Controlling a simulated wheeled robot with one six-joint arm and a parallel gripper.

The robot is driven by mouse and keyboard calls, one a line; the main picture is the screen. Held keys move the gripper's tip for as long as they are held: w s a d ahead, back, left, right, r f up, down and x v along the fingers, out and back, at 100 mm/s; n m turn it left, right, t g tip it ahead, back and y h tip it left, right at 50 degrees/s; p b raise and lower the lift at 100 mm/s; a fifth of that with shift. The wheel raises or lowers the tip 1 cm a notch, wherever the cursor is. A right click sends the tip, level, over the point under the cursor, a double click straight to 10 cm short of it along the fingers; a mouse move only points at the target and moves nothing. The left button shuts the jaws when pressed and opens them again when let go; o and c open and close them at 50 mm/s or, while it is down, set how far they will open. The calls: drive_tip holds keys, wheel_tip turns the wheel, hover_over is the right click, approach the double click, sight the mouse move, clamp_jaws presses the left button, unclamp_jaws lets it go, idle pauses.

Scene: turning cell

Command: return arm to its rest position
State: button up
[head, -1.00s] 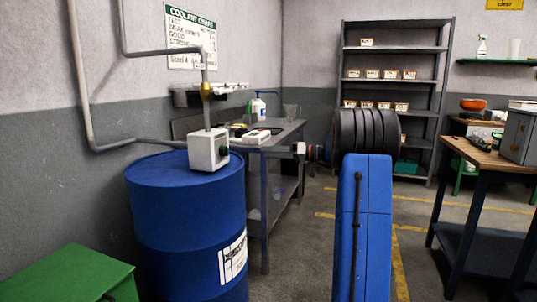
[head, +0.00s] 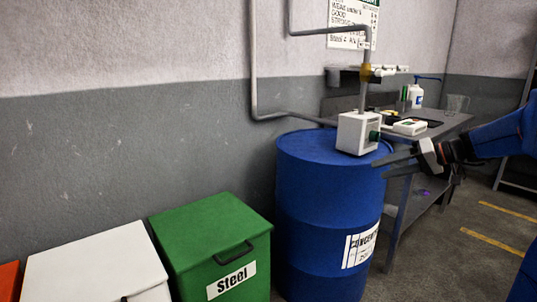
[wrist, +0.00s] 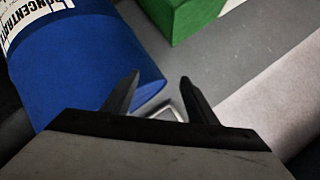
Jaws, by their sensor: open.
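My gripper (head: 390,166) is open and empty, in front of the right side of the blue drum (head: 322,215) in the head view. Its two dark fingers point left with a gap between them. My blue arm reaches in from the right edge. In the wrist view my gripper (wrist: 160,95) shows two spread fingers with nothing between them. The blue drum (wrist: 80,65) is to their left there, and part of the green bin (wrist: 185,15) is at the top.
A white pump box (head: 358,132) with a pipe stands on the drum. A grey bench (head: 455,122) with bottles is behind. A green bin labelled Steel (head: 205,235) and a white bin (head: 95,268) stand along the wall. Open floor (head: 450,245) lies at right.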

drive_tip(key=s+a+f+g+h, duration=0.1)
drive_tip(key=s+a+f+h, duration=0.1)
drive_tip(key=s+a, duration=0.35)
drive_tip(key=s+a+f+g+h, duration=0.1)
drive_tip(key=s+a+f, duration=0.15)
drive_tip(key=s, duration=0.55)
drive_tip(key=s+a+f+g+h, duration=0.1)
drive_tip(key=s+a+f+h, duration=0.15)
drive_tip(key=s, duration=0.35)
drive_tip(key=s+d+f+h, duration=0.1)
drive_tip(key=s+f, duration=0.3)
drive_tip(key=s, duration=0.4)
drive_tip(key=s+d+f+m+t+h, duration=0.1)
drive_tip(key=s+f+h, duration=0.2)
drive_tip(key=s, duration=0.5)
drive_tip(key=shift+s+d+f+m+h, duration=0.2)
drive_tip(key=shift+s+f+m+h, duration=0.15)
drive_tip(key=shift+f, duration=0.4)
